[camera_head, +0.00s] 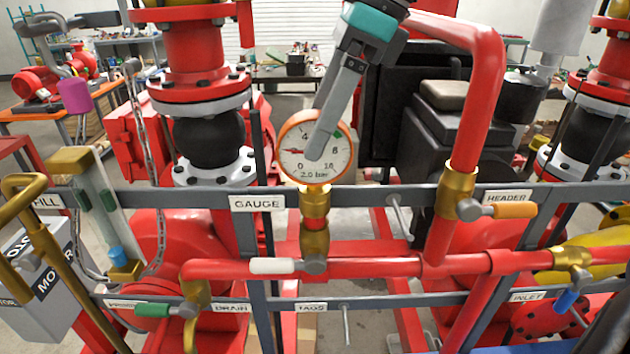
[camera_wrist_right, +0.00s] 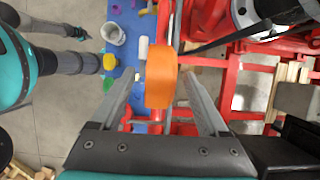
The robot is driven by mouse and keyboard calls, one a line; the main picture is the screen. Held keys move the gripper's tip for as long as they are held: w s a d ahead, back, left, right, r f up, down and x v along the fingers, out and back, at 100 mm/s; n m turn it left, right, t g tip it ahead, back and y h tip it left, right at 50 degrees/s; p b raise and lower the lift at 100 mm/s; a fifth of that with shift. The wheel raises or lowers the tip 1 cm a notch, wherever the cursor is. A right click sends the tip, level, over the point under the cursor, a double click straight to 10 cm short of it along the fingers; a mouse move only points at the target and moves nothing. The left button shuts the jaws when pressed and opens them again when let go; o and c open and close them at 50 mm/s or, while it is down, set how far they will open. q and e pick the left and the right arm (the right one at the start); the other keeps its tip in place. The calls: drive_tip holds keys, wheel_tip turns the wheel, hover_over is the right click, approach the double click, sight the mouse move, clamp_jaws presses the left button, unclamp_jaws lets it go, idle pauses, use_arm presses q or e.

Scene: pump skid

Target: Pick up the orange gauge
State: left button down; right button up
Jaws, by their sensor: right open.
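The orange gauge (camera_head: 292,166) has a round white dial marked 2.0 bar and an orange rim. My right gripper (camera_head: 318,148) reaches down from the upper right, and a grey finger covers part of the dial. In the right wrist view the orange body of the gauge (camera_wrist_right: 162,80) lies between the two open fingers (camera_wrist_right: 158,85), with a visible gap on either side. The gauge is still on its fitting.
A grey rail with the GAUGE label (camera_head: 257,203) crosses below the gauge. A red pipe (camera_head: 484,95) rises to the right, close to my right gripper. A white-handled valve (camera_head: 275,266) sits under the fitting. A black bellows (camera_head: 208,142) stands on the left.

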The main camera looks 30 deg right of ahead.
drive_tip(key=x, duration=0.3)
drive_tip(key=shift+w+a+f, duration=0.15)
drive_tip(key=shift+a, duration=0.05)
clamp_jaws()
idle(0.4)
